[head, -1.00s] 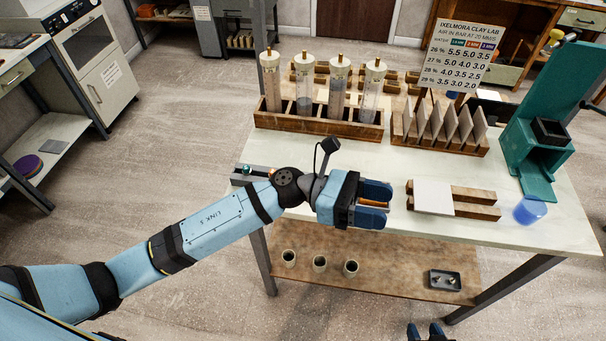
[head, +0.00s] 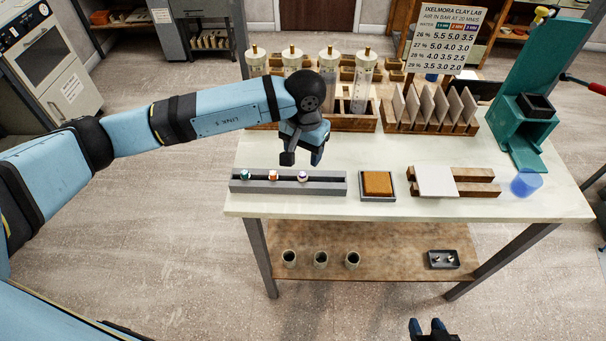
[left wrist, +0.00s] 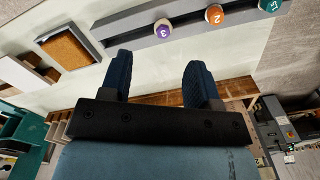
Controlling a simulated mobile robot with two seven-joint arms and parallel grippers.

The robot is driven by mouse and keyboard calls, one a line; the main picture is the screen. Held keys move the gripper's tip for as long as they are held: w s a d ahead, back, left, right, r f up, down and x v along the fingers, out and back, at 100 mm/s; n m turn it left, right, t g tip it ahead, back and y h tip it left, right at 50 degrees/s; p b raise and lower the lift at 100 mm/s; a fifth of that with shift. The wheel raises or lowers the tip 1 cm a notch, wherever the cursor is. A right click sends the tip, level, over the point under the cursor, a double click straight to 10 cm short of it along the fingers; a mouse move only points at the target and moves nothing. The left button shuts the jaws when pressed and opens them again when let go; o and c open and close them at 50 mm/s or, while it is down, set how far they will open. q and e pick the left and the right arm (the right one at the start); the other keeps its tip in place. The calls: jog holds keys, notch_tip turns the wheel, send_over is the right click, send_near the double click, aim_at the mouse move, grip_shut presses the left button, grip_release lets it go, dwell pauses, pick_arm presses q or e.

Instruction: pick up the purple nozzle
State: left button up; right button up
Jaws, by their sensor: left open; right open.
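The purple nozzle (head: 303,176) stands in the grey slotted rack (head: 335,184) near the table's front edge, right of the orange and teal nozzles. In the left wrist view the purple nozzle (left wrist: 163,28) is marked 3 and lies beyond the fingertips, between their lines. My left gripper (head: 301,161) is open and empty, pointing down above and behind the rack, apart from the nozzle. It also shows in the left wrist view (left wrist: 158,72). My right gripper (head: 428,328) is open and empty at the bottom edge, in front of the table.
The orange nozzle (head: 273,175) and teal nozzle (head: 245,175) share the rack. A tray with a brown sponge-like pad (head: 377,183) sits right of it. Clay cylinders (head: 363,82) in a wooden rack stand behind my left gripper. Bare tabletop lies between.

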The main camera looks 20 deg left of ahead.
aim_at(302, 174)
pick_arm(q)
notch_tip(302, 174, down, 4)
jog(key=shift+r, duration=0.15)
jog(key=f, duration=0.1)
jog(key=f+p, duration=0.1)
jog(key=f, duration=0.1)
jog(key=w+f+p, duration=0.1)
jog(key=shift+a+f, duration=0.3)
jog(key=shift+f, duration=0.45)
jog(key=c, duration=1)
